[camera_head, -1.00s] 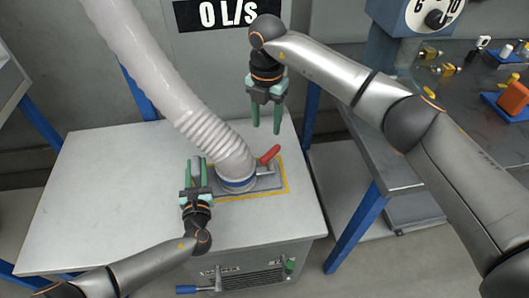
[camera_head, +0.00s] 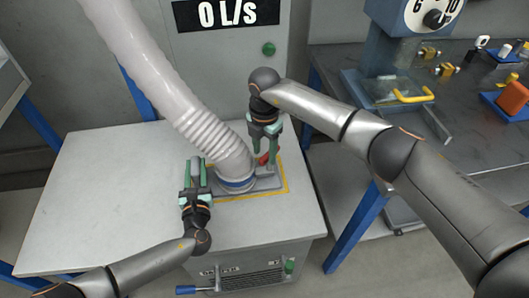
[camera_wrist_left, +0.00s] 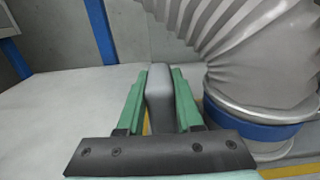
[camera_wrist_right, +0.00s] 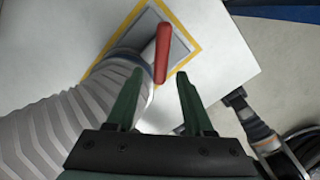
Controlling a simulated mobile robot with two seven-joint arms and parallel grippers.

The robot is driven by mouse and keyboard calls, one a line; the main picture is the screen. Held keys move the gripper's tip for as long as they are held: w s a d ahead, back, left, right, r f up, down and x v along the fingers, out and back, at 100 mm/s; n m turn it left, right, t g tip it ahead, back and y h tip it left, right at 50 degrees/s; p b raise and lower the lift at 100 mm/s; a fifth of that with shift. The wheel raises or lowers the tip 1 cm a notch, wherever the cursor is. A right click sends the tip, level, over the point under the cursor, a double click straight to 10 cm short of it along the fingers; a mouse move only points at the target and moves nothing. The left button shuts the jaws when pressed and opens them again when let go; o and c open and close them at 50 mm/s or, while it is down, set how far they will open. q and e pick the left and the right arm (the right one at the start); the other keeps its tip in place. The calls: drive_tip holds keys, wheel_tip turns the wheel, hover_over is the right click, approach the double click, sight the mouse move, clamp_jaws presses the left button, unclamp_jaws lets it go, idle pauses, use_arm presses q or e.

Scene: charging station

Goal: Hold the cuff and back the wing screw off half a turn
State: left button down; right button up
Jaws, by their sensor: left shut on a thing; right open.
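A ribbed grey hose (camera_head: 205,125) ends in a cuff with a blue band (camera_head: 238,184), which also shows in the left wrist view (camera_wrist_left: 250,128). My left gripper (camera_head: 195,163) is shut on an upright grey tab (camera_wrist_left: 159,95) beside the cuff. The wing screw, a red bar (camera_wrist_right: 163,52), is on the cuff's right side; in the head view it is mostly hidden behind my right gripper (camera_head: 262,165). My right gripper is open, pointing down. In the right wrist view the red bar shows beyond and between its fingertips, with nothing gripped.
The cuff stands on a grey plate inside a yellow outline (camera_head: 262,195) on a pale cabinet top (camera_head: 95,190). A display (camera_head: 226,13) reads 0 L/s. A dark workbench (camera_head: 470,120) with small parts stands at the right. The cabinet top's left side is clear.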

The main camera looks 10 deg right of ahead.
drive_tip(key=shift+f, duration=0.6)
clamp_jaws()
